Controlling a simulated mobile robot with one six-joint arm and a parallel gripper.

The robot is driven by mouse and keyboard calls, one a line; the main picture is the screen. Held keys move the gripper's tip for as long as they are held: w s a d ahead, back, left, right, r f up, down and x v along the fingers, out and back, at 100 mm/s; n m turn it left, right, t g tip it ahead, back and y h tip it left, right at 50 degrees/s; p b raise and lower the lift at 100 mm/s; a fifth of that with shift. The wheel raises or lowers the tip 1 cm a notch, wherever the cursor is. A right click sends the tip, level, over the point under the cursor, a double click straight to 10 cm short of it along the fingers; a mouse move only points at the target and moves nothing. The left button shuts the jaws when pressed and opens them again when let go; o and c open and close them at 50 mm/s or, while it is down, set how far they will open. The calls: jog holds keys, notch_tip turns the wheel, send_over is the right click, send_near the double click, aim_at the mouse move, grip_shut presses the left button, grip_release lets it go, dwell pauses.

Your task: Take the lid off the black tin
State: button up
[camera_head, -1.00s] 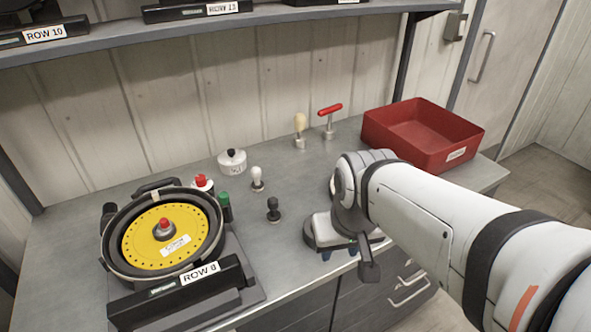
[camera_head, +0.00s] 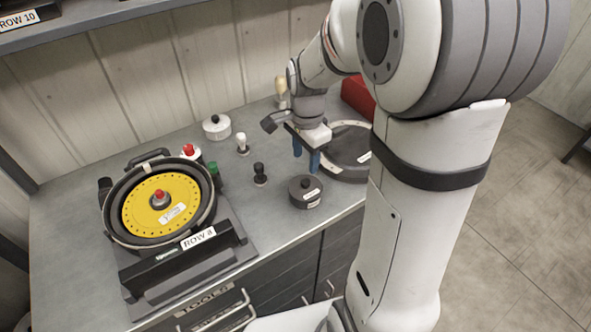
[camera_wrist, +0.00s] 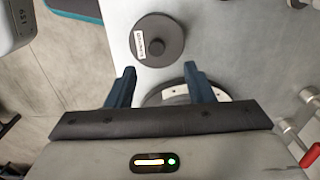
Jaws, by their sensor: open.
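The black tin (camera_head: 305,194) stands on the bench near its front edge, with its round dark lid and small centre knob on top. In the wrist view the lid (camera_wrist: 170,50) shows from above, with a white label at its left side. My gripper (camera_head: 307,164) is open and empty, its blue fingers pointing down, above and behind the tin. In the wrist view my gripper (camera_wrist: 160,80) has its fingertips apart, below the tin in the picture and not around it.
A wide dark round disc (camera_head: 350,146) lies right of the tin. A black-knobbed piece (camera_head: 260,174) stands to the left. The seed meter with a yellow plate (camera_head: 152,222) is farther left. A white lidded pot (camera_head: 217,127) stands behind, and a red bin (camera_head: 357,95) is partly hidden by my arm.

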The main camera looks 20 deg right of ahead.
aim_at(306, 183)
jog(key=f, duration=0.2)
jog(key=f+p, duration=0.1)
jog(key=f, duration=0.1)
jog(key=s+f, duration=0.1)
jog(key=f, duration=0.1)
jog(key=shift+f, duration=0.8)
jog(key=shift+c, duration=0.5)
grip_shut()
